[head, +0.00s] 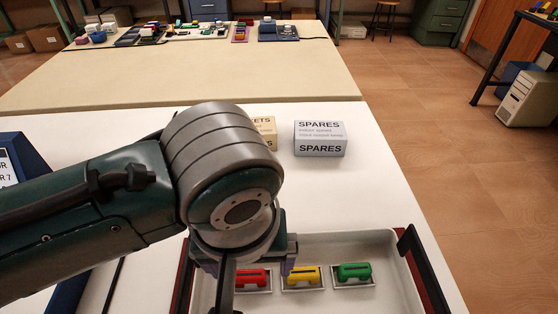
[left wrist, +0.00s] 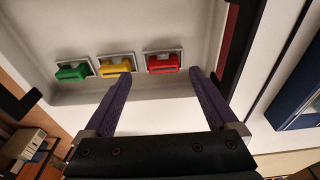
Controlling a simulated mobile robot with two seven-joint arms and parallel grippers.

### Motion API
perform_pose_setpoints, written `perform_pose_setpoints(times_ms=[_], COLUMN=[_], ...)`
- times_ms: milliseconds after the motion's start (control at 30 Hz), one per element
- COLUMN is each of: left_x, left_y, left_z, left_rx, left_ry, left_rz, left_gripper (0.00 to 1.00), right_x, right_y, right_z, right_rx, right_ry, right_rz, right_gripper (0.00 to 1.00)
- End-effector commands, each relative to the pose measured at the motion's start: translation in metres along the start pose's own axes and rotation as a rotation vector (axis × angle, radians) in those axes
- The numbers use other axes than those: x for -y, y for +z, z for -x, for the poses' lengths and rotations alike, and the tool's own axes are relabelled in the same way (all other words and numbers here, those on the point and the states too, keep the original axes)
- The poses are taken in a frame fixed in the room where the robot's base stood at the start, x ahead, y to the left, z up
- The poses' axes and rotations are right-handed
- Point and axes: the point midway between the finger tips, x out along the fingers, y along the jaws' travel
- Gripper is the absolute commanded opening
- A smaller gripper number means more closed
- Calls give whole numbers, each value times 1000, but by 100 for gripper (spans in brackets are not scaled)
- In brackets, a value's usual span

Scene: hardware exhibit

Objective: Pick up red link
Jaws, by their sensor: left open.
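The red link (head: 253,279) sits in a small holder in a white tray (head: 395,262), partly hidden behind my left arm in the head view. In the left wrist view the red link (left wrist: 163,64) lies beyond and between the fingertips of my left gripper (left wrist: 162,74). The left gripper is open and empty, with its two purple fingers apart. In the head view the gripper is mostly hidden by its own wrist. My right gripper is not in view.
A yellow link (head: 302,278) and a green link (head: 354,271) sit in the same row, to the right of the red one. The tray has dark handles (head: 424,268). A SPARES box (head: 320,138) stands behind it. A blue case (head: 30,165) stands at left.

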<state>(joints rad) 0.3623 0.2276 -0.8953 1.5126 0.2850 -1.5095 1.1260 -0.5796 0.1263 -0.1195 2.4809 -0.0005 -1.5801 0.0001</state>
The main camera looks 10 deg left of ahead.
Motion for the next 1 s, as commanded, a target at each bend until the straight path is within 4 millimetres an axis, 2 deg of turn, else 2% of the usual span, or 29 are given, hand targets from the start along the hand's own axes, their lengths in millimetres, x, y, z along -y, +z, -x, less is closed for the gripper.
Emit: perform_pose_setpoints(times_ms=[33, 200, 500, 1000], left_x=[3, 5, 5, 5], left_y=[0, -1, -1, -1], left_z=[-12, -36, -40, -40], left_rx=[1, 0, 0, 0], left_ry=[-4, -2, 0, 0], left_rz=[0, -1, 0, 0], left_gripper=[92, 92, 92, 37], right_x=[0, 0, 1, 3], right_y=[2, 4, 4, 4], right_z=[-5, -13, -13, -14], right_rx=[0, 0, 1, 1], right_ry=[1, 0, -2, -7], right_rz=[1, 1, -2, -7], right_gripper=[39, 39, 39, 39])
